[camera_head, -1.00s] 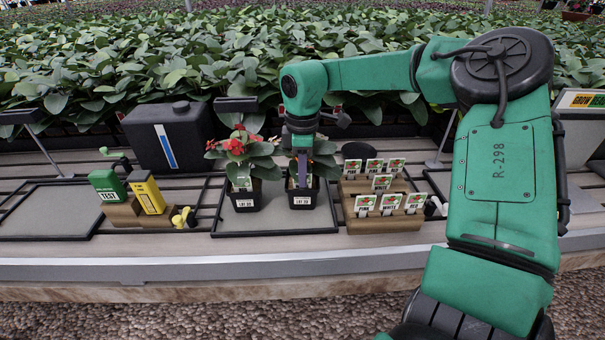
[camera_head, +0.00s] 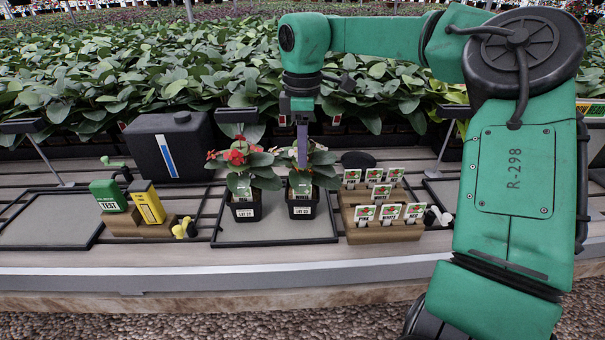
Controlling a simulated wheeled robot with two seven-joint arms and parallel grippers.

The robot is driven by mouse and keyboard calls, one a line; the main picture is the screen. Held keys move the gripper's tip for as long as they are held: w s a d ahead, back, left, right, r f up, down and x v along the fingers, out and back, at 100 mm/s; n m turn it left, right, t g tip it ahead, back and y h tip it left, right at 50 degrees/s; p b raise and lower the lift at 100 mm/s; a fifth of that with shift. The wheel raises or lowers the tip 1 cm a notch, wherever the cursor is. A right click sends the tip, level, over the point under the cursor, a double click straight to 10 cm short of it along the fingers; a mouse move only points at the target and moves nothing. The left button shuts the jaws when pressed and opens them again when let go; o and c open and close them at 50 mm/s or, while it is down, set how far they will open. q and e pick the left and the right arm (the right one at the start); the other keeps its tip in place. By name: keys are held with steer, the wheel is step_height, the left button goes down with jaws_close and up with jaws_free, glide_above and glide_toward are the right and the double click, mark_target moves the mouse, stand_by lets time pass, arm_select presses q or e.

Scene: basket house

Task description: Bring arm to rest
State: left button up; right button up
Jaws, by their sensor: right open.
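My right arm comes in from the right, and its green links cross the right side of the head view. My right gripper (camera_head: 302,150) points down, open, just above the leaves of the right potted plant (camera_head: 302,206). Its fingers partly hide that plant's top. The left potted plant (camera_head: 245,208), with red flowers, stands beside it. Both are in black pots with white labels on a grey tray (camera_head: 275,235). My left gripper is not in view.
A wooden rack (camera_head: 383,232) of plant tags stands right of the tray. To the left are a green tester (camera_head: 109,195), a yellow device (camera_head: 147,203) on wooden blocks, and a black tank (camera_head: 170,147). An empty tray (camera_head: 50,222) lies at far left. Dense leafy plants fill the back.

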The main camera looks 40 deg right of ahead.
step_height(320, 180, up, 5)
